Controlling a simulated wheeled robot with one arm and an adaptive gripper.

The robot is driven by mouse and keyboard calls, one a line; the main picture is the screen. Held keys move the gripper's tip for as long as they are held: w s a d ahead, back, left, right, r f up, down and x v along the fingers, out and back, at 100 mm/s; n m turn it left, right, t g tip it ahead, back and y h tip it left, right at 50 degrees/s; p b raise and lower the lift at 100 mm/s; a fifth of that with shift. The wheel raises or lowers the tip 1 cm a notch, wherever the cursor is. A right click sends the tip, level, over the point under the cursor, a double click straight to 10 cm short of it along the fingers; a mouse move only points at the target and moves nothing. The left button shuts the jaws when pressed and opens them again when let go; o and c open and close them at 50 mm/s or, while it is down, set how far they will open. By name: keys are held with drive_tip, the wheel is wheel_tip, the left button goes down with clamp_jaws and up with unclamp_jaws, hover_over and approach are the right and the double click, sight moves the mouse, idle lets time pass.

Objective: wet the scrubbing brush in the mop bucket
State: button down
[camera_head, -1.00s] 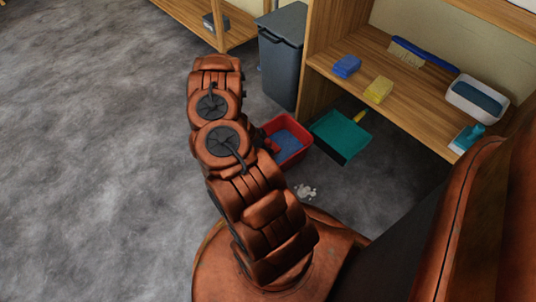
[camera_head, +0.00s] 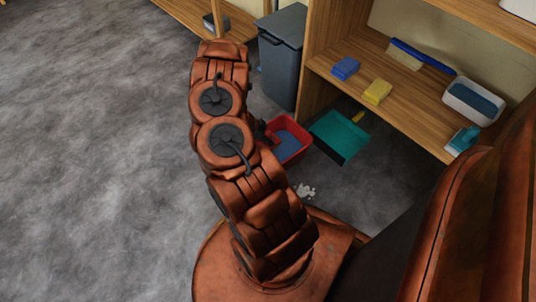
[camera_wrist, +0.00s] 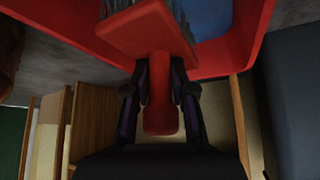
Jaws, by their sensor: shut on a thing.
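The scrubbing brush (camera_wrist: 146,36) is red with dark bristles, and it fills the upper middle of the wrist view. My gripper (camera_wrist: 160,88) is shut on its red handle, one dark finger on each side. The red mop bucket (camera_head: 303,150) stands on the floor just right of my arm, with blue water inside. In the wrist view the bucket's red wall (camera_wrist: 243,50) and blue water lie behind the brush. The bristles overlap the bucket opening there; I cannot tell if they touch the water. In the head view my arm hides the brush and gripper.
A teal dustpan (camera_head: 340,134) lies right of the bucket. A grey bin (camera_head: 281,60) stands behind it. The wooden shelf (camera_head: 420,105) at right holds a blue sponge (camera_head: 345,67), a yellow sponge (camera_head: 377,92) and a white tub (camera_head: 474,99). Floor at left is clear.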

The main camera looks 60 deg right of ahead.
sight(269, 132)
drive_tip(key=shift+r+p, duration=1.3)
drive_tip(key=shift+r, duration=1.4)
drive_tip(key=shift+r+p, duration=1.25)
drive_tip(key=shift+r, duration=0.75)
